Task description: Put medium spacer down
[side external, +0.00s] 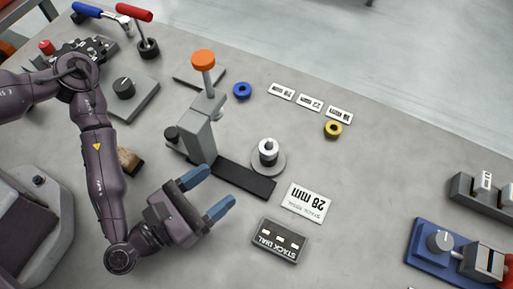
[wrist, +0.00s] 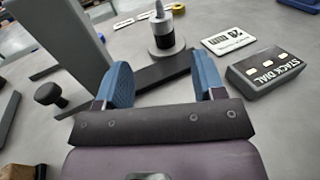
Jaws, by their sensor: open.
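My gripper (side external: 219,187) is open and empty, its two blue fingers low over the table and pointing toward the black strip. A round grey base (side external: 278,168) with a post stands past the strip, apart from the fingers. A black ring (side external: 268,157) sits around this post under a pale top; it also shows in the wrist view (wrist: 163,38), beyond the fingertips. A blue ring (side external: 242,91) and a yellow ring (side external: 333,129) lie on the table near the row of small labels. I cannot tell which ring is the medium spacer.
A grey stand with an orange knob (side external: 203,58) rises beside the black strip (side external: 245,180). A white "28 mm" card (side external: 307,202) and a dark "STACK DIAL" box (side external: 279,241) lie to the right. Small white labels (side external: 310,102) lie farther back. A blue fixture (side external: 437,262) is at far right.

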